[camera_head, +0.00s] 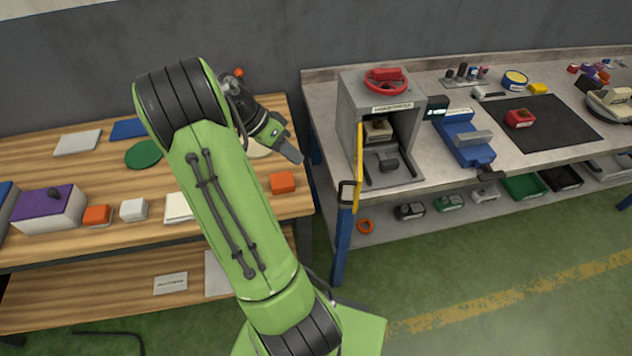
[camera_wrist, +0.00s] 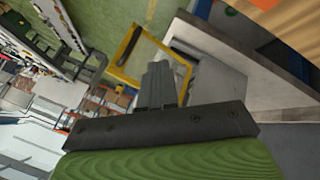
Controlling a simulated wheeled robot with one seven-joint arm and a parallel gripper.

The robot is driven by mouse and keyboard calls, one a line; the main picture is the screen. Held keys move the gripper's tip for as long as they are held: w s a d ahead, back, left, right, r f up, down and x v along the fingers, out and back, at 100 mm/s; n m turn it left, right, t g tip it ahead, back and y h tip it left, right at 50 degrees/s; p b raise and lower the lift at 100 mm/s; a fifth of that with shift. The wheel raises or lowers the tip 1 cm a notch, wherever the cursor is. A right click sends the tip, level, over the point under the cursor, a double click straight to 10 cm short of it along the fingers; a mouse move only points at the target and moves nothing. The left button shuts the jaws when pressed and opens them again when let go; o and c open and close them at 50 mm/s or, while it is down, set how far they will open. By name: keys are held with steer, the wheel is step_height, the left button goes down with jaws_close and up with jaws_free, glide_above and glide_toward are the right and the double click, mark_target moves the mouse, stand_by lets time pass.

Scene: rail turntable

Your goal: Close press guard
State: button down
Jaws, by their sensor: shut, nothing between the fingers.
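The press (camera_head: 350,105) is a grey box on the left end of the grey bench, with a red handwheel (camera_head: 385,80) on top. Its yellow-framed guard (camera_head: 358,165) stands open, swung out from the left edge of the opening toward the front, with a black handle (camera_head: 347,192) at its outer end. Inside the press a small light-coloured block (camera_head: 378,130) shows. My gripper (camera_head: 297,156) is shut and empty, to the left of the press and apart from the guard. In the wrist view the shut fingers (camera_wrist: 157,72) appear in front of the yellow guard frame (camera_wrist: 128,48).
A wooden bench (camera_head: 75,225) on the left holds boxes, orange blocks and a green disc. Right of the press are a blue vise (camera_head: 465,140) and a black mat (camera_head: 550,130). A lower shelf holds several small items. The green floor in front is clear.

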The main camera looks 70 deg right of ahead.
steer(key=s+f+b, duration=0.1)
steer(key=s+f, duration=0.6)
steer(key=s, duration=0.1)
steer(key=shift+s, duration=0.35)
steer(key=shift+s, duration=0.1)
